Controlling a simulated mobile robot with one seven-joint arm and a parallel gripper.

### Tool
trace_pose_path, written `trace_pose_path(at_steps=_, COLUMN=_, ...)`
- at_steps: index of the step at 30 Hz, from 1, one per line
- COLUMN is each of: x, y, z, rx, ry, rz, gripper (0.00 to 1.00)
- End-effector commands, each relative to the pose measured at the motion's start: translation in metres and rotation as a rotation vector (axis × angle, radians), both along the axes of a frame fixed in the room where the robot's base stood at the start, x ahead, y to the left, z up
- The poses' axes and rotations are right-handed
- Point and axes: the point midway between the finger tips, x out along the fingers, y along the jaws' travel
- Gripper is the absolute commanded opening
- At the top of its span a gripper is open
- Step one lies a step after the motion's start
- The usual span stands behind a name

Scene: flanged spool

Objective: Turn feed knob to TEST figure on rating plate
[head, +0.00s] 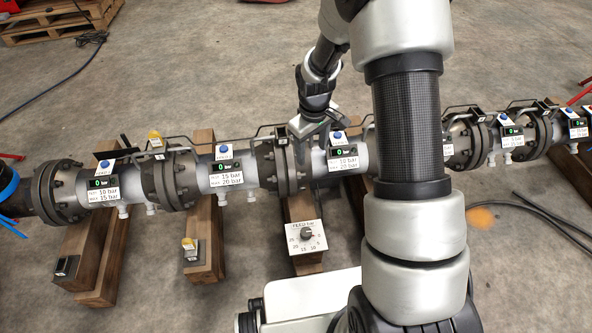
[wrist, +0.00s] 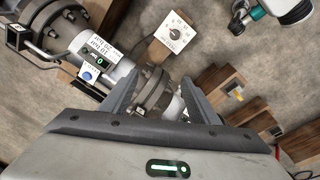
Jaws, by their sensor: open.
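The feed knob (head: 306,233) is a small dark knob on a white square dial plate marked FEED bar, on a wooden block in front of the pipe. The knob (wrist: 174,34) is also at the top of the wrist view; its pointer direction is too small to tell. Rating plates on the pipe sections differ: TEST 10, MAX 15 bar (head: 104,194); 15 over 20 bar (head: 227,180); 10 over 20 bar (head: 343,162). My gripper (head: 308,130) is open and empty above the pipe flange, behind and apart from the knob. Its fingers (wrist: 160,92) straddle the flange in the wrist view.
The flanged pipe (head: 205,172) runs across the view on wooden beams (head: 205,235). Gauges with green displays reading 0 bar and blue buttons (head: 223,149) sit on it. Valve handles and thin pipes rise along it. A small yellow-topped box (head: 190,244) sits left of the dial.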

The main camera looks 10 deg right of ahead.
Motion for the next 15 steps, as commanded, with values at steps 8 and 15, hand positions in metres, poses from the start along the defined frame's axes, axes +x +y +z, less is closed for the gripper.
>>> trace_pose_path(at_steps=8, x=-0.008, y=0.006, z=-0.214, rx=0.019, ry=0.111, rz=0.136, gripper=0.55)
trace_pose_path(at_steps=15, x=-0.017, y=0.009, z=-0.265, rx=0.027, ry=0.132, rz=0.171, gripper=0.55)
